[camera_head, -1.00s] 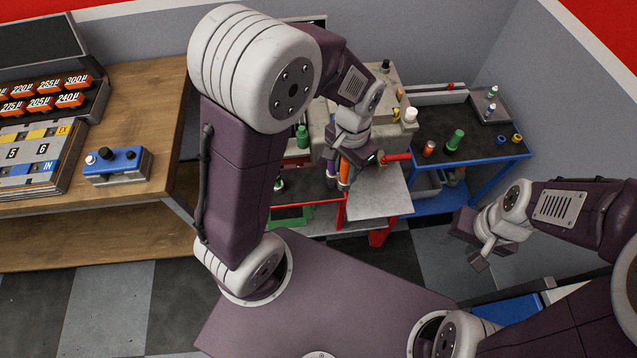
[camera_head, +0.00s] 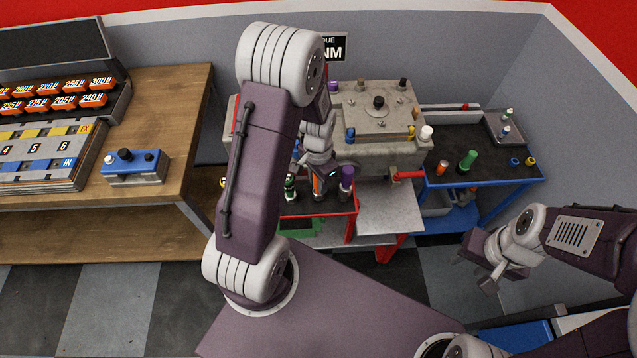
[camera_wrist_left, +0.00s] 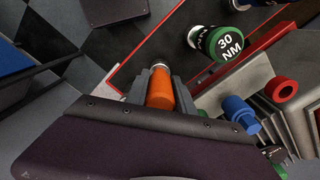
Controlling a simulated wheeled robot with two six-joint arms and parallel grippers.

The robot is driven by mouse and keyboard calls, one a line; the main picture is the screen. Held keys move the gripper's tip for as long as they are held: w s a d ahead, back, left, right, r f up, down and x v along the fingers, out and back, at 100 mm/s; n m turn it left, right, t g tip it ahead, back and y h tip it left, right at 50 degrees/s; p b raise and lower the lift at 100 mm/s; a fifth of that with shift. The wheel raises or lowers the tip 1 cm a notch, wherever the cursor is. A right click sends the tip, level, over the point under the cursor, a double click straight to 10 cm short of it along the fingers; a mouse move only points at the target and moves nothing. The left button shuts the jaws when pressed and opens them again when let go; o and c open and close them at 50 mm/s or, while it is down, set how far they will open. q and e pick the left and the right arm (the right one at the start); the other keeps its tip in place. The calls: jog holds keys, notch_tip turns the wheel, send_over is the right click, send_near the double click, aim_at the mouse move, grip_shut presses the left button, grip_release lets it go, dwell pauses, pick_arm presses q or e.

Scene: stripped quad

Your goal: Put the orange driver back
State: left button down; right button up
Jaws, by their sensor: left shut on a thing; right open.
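My left gripper (camera_head: 318,178) is shut on the orange driver (camera_head: 317,187) and holds it over the dark, red-edged shelf (camera_head: 330,208) in front of the grey machine. In the left wrist view the orange handle (camera_wrist_left: 160,88) sits between the fingers, with its metal end towards the dark surface. Whether that end touches the surface cannot be told. A purple driver (camera_head: 347,178) stands just right of it, a green-and-white driver (camera_head: 290,187) just left. A green-ringed "30 NM" cap (camera_wrist_left: 228,43) shows in the wrist view. My right gripper (camera_head: 487,272) is open and empty, away at the right.
The grey machine (camera_head: 375,115) with knobs stands right behind the left gripper. A blue-framed cart (camera_head: 480,182) with green and orange items stands to the right. A wooden bench (camera_head: 175,110) with a blue control box (camera_head: 136,167) is at the left.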

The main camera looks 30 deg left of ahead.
pick_arm(q)
jog(key=shift+w+a+f, duration=0.1)
jog(key=shift+w+f, duration=0.05)
jog(key=shift+f, duration=0.65)
jog(key=c, duration=1.1)
grip_release()
notch_tip(320, 180, up, 12)
jog(key=shift+r, duration=0.2)
jog(key=s+d+n, duration=0.1)
jog(key=s, duration=0.1)
jog(key=s+d+n, duration=0.2)
jog(key=s, duration=0.1)
jog(key=s+d+f+n+t, duration=0.1)
jog(key=s+d+n, duration=0.1)
jog(key=s, duration=0.1)
jog(key=shift+s, duration=0.15)
